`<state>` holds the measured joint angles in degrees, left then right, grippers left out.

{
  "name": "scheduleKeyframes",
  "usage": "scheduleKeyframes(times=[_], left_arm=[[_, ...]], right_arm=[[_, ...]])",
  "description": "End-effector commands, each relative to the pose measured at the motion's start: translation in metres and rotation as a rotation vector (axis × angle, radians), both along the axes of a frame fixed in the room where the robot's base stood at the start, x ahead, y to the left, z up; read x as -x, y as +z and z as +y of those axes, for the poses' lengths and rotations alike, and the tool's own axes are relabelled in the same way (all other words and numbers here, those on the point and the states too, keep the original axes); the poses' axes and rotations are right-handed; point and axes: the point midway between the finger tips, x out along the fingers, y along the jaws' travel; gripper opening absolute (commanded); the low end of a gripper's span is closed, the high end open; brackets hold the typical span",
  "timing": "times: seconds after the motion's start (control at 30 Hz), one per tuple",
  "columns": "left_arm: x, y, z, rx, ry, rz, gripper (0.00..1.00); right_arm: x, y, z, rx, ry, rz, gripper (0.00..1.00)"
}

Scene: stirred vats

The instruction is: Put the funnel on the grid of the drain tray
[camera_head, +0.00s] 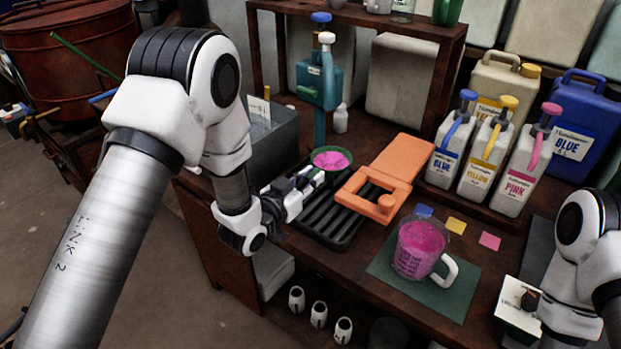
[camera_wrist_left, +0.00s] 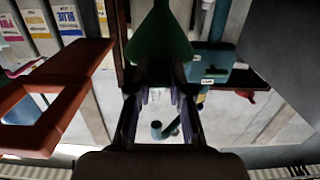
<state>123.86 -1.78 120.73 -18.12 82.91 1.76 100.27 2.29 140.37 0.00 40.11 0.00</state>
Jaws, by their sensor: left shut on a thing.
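The green funnel (camera_head: 318,180) with a bright pink inside is by the back left end of the black drain tray (camera_head: 316,222). My left gripper (camera_head: 304,185) is shut on the funnel. In the left wrist view the green funnel (camera_wrist_left: 160,48) is between the fingertips of my left gripper (camera_wrist_left: 160,80). The tray's slatted grid is bare at its front left. I cannot tell whether the funnel touches the grid. My right arm shows at the right edge, but its gripper does not show.
A teal dispenser (camera_head: 319,85) stands behind the funnel. A mug of pink liquid (camera_head: 419,250) stands on a green mat (camera_head: 380,262). Blue, yellow and pink pump bottles (camera_head: 480,165) stand at the right.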

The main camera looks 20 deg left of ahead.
Motion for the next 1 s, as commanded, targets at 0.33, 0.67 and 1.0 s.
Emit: scheduleKeyframes(times=[0.33,0.67,1.0], left_arm=[[0.0,-0.003,0.0,0.0,0.0,0.0,0.45],[0.003,0.001,0.002,0.001,0.001,0.001,0.45],[0.078,0.006,0.029,0.005,0.004,0.004,0.45]], right_arm=[[0.0,-0.003,0.0,0.0,0.0,0.0,0.38],[0.0,0.0,0.0,0.0,0.0,0.0,0.38],[0.0,-0.005,0.0,0.0,0.0,0.0,0.38]])
